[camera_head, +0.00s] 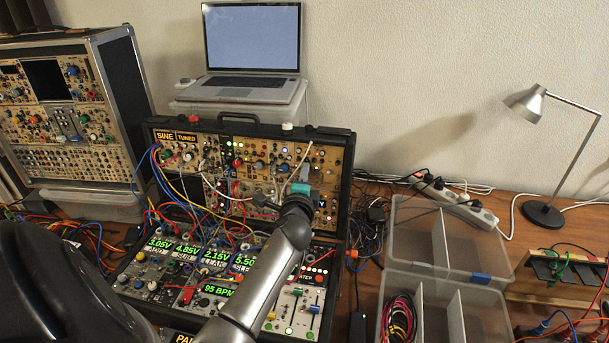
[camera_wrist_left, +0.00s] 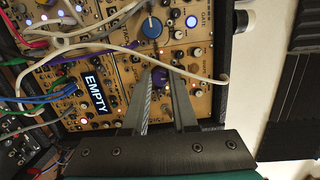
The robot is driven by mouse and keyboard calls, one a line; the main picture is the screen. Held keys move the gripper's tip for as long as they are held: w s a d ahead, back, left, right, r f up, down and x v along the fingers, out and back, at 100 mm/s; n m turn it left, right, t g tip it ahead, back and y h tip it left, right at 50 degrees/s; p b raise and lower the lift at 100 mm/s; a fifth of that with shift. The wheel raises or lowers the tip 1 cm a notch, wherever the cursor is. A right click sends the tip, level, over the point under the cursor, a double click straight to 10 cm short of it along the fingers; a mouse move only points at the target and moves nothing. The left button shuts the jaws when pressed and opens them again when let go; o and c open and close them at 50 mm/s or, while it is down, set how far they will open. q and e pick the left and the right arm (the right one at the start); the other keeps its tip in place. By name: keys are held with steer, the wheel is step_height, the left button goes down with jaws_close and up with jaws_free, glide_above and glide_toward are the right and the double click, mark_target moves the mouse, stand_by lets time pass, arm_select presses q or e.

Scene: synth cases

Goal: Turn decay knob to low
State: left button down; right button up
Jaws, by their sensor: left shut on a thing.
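My left gripper (camera_head: 301,168) reaches up to the right part of the upright panel of the open synth case (camera_head: 345,185). In the head view the gripper hides this knob. A larger blue knob (camera_wrist_left: 152,27) sits just above it in the wrist view. My right gripper is not in view.
A white patch cable (camera_wrist_left: 110,47) crosses the panel close to the fingers. More cables (camera_head: 185,210) hang over the case's left half. A laptop (camera_head: 252,45) stands behind, a clear divided bin (camera_head: 445,240) and a lamp (camera_head: 540,150) to the right.

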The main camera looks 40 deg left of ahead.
arm_select(q)
steer(key=shift+n, duration=0.3)
stand_by(0.4)
steer(key=c, duration=0.7)
jaws_free()
steer(key=v, duration=1.5)
steer(key=shift+p, duration=0.45)
steer(key=shift+s+d, duration=0.1)
steer(key=shift+d, duration=0.05)
